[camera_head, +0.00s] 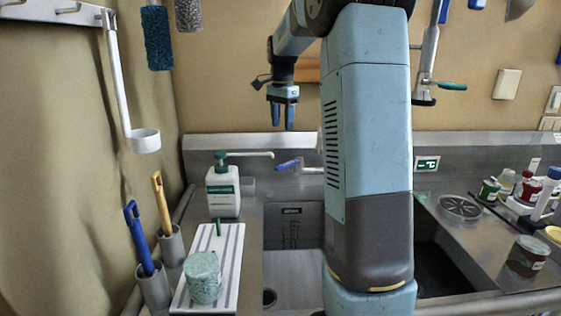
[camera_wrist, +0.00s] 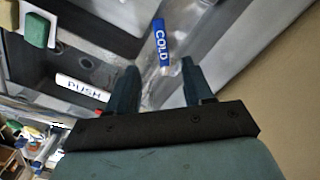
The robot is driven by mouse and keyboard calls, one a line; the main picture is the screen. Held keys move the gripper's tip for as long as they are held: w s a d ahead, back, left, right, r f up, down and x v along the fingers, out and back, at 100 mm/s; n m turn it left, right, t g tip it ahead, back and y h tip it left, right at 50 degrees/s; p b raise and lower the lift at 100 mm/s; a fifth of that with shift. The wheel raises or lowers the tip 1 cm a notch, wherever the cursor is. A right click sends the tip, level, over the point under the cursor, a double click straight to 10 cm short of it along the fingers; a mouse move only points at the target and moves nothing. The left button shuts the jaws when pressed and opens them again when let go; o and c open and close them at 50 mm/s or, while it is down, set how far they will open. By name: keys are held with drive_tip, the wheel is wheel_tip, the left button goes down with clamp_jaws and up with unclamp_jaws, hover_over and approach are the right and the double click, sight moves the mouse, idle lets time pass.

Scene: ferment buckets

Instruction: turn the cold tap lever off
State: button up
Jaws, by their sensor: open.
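The cold tap lever (camera_head: 288,164) is a blue handle at the back of the sink, left of my arm in the head view. In the wrist view the blue lever (camera_wrist: 160,42) carries the white word COLD and lies beyond the fingertips, roughly in line with the gap between them. My gripper (camera_head: 283,120) points down above the lever in the head view, apart from it. Its dark fingers are spread and empty, as the wrist view also shows (camera_wrist: 160,72). My arm hides part of the tap and sink in the head view.
A white pump bottle (camera_head: 223,190) with a green top stands left of the sink (camera_head: 293,290). A striped drainboard (camera_head: 235,245) holds a green block. Jars and bottles crowd the right counter. A white PUSH label (camera_wrist: 82,88) shows in the wrist view.

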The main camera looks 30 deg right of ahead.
sight(283, 165)
drive_tip(key=f, duration=1.4)
drive_tip(key=shift+w+d, duration=0.2)
drive_tip(key=shift+w, duration=0.05)
drive_tip(key=shift+c, duration=0.4)
clamp_jaws()
